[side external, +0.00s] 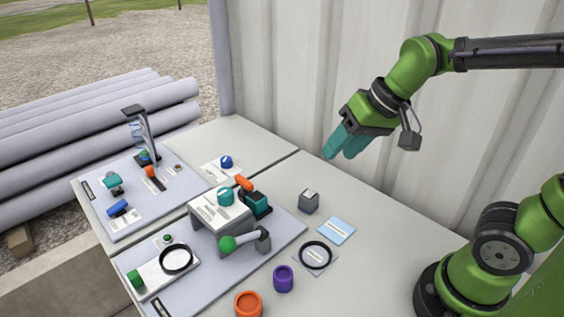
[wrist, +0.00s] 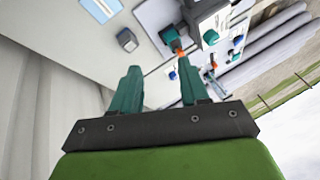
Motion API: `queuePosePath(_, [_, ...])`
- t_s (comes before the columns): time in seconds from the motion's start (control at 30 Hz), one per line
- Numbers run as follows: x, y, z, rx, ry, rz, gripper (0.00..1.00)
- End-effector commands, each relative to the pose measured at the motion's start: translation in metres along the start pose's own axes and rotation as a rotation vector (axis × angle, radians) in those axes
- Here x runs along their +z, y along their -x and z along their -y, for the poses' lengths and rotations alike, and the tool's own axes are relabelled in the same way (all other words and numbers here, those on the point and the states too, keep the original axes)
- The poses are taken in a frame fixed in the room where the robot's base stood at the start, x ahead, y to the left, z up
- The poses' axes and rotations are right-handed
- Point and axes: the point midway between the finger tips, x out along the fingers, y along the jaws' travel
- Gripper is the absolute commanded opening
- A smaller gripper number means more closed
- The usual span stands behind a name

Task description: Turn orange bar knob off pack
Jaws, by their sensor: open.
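An orange bar knob (side external: 243,183) sticks up at a tilt on a dark teal block (side external: 259,207), beside the raised grey pack-like box (side external: 217,212) on the front panel. In the wrist view the orange knob (wrist: 181,53) shows near the tip of the right-hand finger, with the teal block (wrist: 169,36) beyond it. My gripper (side external: 341,151) has teal fingers and hangs in the air above the table, to the right of the knob and well apart from it. It is open and empty; the gap between its fingers shows in the wrist view (wrist: 157,72). Which setting the knob marks cannot be read.
A green-ended lever (side external: 246,241) stands before the box. A tall post (side external: 147,138) stands on the far panel. A corrugated wall (side external: 300,80) runs behind.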

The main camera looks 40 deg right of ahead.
Motion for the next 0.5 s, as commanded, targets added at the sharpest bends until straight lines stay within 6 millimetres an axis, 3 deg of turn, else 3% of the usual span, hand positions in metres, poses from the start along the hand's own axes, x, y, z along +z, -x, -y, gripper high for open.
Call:
queuePosePath(0.2, [-0.070, -0.033, 0.026, 0.065, 0.045, 0.145, 0.45])
queuePosePath(0.5, [-0.148, -0.101, 0.060, 0.208, 0.159, 0.306, 0.45])
